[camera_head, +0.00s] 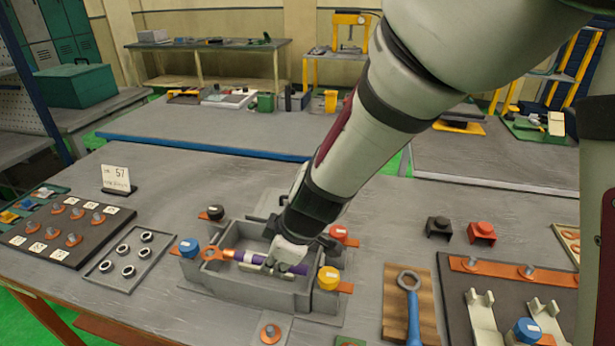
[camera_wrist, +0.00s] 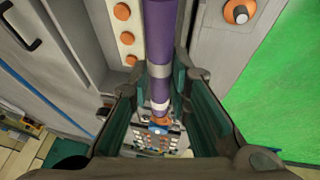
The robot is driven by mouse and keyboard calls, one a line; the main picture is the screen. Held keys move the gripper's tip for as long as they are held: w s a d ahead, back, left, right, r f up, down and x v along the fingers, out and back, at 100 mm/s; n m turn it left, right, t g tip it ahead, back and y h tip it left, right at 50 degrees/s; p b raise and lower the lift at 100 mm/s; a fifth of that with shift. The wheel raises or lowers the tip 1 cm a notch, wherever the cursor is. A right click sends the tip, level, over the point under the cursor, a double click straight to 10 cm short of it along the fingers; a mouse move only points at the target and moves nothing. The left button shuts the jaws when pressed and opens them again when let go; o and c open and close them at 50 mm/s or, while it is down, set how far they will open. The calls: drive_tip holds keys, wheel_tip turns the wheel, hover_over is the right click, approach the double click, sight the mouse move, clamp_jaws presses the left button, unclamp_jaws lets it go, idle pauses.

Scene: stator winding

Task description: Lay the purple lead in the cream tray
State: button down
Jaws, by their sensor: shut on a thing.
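The purple lead (camera_head: 248,258) is a thick purple rod with a pale band and a copper lug at its left end. It lies level across the open grey terminal box (camera_head: 245,295); I cannot tell whether it touches the box. My gripper (camera_head: 287,258) is shut on the lead near its right part, which the fingers partly hide. In the wrist view the lead (camera_wrist: 160,45) runs up from between the fingers (camera_wrist: 165,115). A cream-coloured tray (camera_head: 565,232) with orange pieces shows at the right edge of the head view, partly cut off by a pale column.
Blue (camera_head: 189,247), yellow (camera_head: 328,278), red and black caps stand around the box. A spanner (camera_head: 408,300) lies on a wooden board at right, beside a dark plate with cream cradles (camera_head: 485,318). Left are a ring tray (camera_head: 125,260) and a stud board (camera_head: 65,230).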

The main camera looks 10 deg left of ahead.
drive_tip(key=shift+w+f, duration=1.9)
drive_tip(key=shift+w, duration=0.1)
drive_tip(key=shift+f+b, duration=0.2)
drive_tip(key=shift+b, duration=0.2)
drive_tip(key=c, duration=1.5)
unclamp_jaws()
drive_tip(key=shift+r, duration=0.15)
drive_tip(key=p+v, duration=0.2)
drive_tip(key=v, duration=1)
drive_tip(key=shift+r, duration=0.1)
